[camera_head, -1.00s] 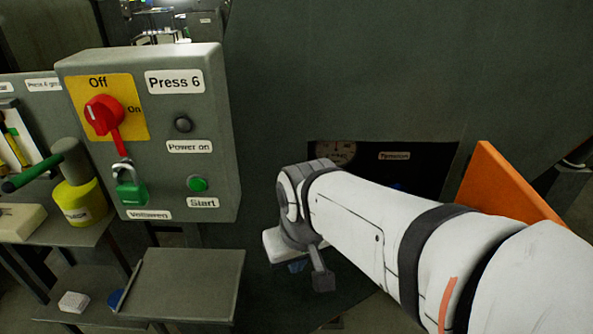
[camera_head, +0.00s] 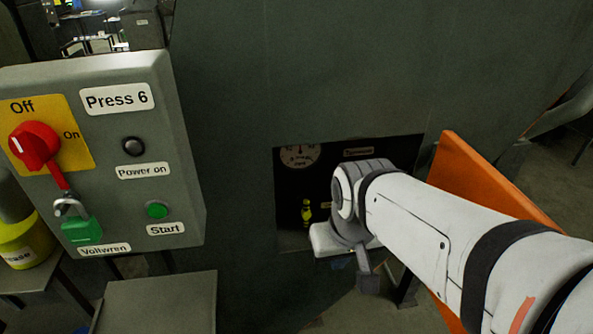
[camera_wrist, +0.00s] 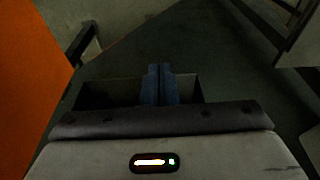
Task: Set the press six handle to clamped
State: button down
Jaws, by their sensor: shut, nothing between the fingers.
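The Press 6 control box (camera_head: 185,200) stands at the left in the head view. Right of it, a dark recess (camera_head: 290,195) in the grey-green machine body holds a round gauge (camera_head: 300,155) and a small yellow upright part (camera_head: 306,212). I cannot tell whether that part is the handle, or how it is set. My gripper is low in front of the recess, mostly hidden behind my wrist in the head view. In the wrist view its blue fingers (camera_wrist: 160,84) are together and empty, with a dark opening (camera_wrist: 105,93) behind them.
An orange panel (camera_head: 482,185) stands right of the recess, beside my arm; an orange surface also fills the left of the wrist view (camera_wrist: 30,70). A red switch (camera_head: 35,146) and green padlock (camera_head: 82,231) are on the box. A grey shelf (camera_head: 160,300) sits below it.

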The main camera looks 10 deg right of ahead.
jog(key=m+t+y+b, duration=0.1)
jog(key=m+t+y, duration=0.1)
jog(key=t+y, duration=0.15)
send_near(305, 210)
jog(key=shift+y, duration=0.35)
jog(key=d+f, duration=0.2)
jog(key=s+d, duration=0.1)
jog(key=d, duration=0.1)
jog(key=shift+d+f, duration=0.1)
jog(key=shift+f, duration=0.3)
jog(key=x, duration=1)
jog(key=shift+b, duration=0.35)
jog(key=shift+s, duration=0.1)
